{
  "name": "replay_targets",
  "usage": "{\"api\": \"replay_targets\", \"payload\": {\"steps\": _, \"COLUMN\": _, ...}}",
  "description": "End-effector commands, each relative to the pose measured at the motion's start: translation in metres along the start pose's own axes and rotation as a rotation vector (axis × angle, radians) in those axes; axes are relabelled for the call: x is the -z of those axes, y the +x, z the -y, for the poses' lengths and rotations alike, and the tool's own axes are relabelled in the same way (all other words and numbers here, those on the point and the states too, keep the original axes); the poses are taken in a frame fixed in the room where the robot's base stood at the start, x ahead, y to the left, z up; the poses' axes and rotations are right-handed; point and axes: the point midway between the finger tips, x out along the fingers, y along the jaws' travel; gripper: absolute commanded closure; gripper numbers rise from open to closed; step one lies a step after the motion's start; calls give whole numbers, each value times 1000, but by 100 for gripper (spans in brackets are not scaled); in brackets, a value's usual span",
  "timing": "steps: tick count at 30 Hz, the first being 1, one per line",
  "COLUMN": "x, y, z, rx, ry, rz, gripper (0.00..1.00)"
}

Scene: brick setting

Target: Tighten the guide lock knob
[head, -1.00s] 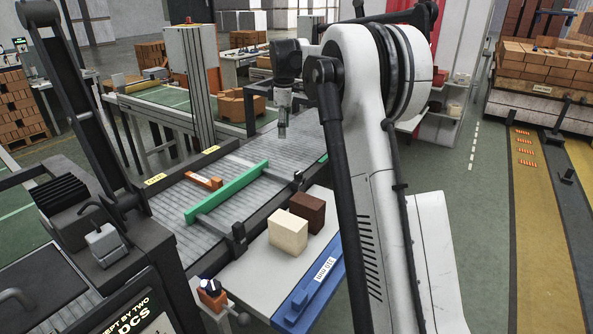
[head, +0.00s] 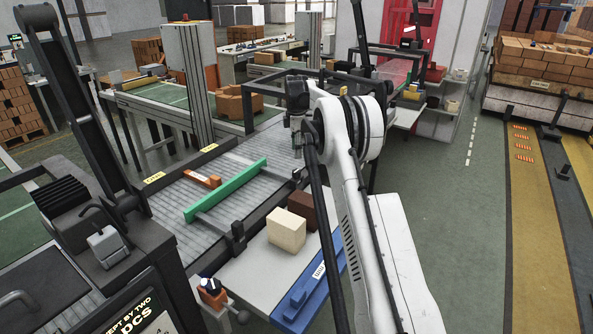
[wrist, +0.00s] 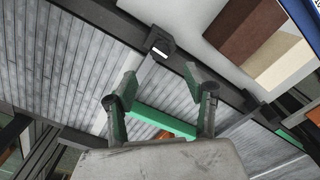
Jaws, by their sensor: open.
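The green guide bar (head: 228,190) lies across the grey roller conveyor (head: 165,215). A black bracket (head: 237,237) stands on the near conveyor rail by a rod from the guide; a similar dark bracket (head: 299,174) is farther along. In the wrist view a black bracket (wrist: 160,43) sits on the rail, beyond my fingertips. No knob can be made out clearly on either. My gripper (wrist: 160,88) is open and empty, with the green bar (wrist: 165,122) showing between its fingers. In the head view my gripper (head: 298,145) is small and partly hidden by my arm.
A cream block (head: 286,231) and a brown block (head: 302,208) stand on the pale side table (head: 250,275), beside a blue labelled strip (head: 312,285). An orange box with a dark top (head: 211,291) is at the table's front. An orange piece (head: 202,181) lies on the conveyor.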

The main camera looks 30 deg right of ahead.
Motion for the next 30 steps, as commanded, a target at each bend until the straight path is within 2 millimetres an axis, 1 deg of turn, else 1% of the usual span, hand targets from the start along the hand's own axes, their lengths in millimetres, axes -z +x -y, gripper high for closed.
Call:
{"api": "replay_targets", "payload": {"steps": 1, "x": 0, "y": 10, "z": 0, "rx": 0, "ry": 0, "rz": 0, "gripper": 52}}
{"api": "replay_targets", "payload": {"steps": 3, "x": 0, "y": 23, "z": 0, "rx": 0, "ry": 0, "rz": 0, "gripper": 52}}
{"api": "replay_targets", "payload": {"steps": 9, "x": 0, "y": 59, "z": 0, "rx": 0, "ry": 0, "rz": 0, "gripper": 52}}
{"api": "replay_targets", "payload": {"steps": 15, "x": 0, "y": 84, "z": 0, "rx": 0, "ry": 0, "rz": 0, "gripper": 52}}
{"api": "replay_targets", "payload": {"steps": 21, "x": 0, "y": 94, "z": 0, "rx": 0, "ry": 0, "rz": 0, "gripper": 52}}
{"api": "replay_targets", "payload": {"steps": 29, "x": 0, "y": 95, "z": 0, "rx": 0, "ry": 0, "rz": 0, "gripper": 52}}
{"api": "replay_targets", "payload": {"steps": 30, "x": 0, "y": 95, "z": 0, "rx": 0, "ry": 0, "rz": 0, "gripper": 57}}
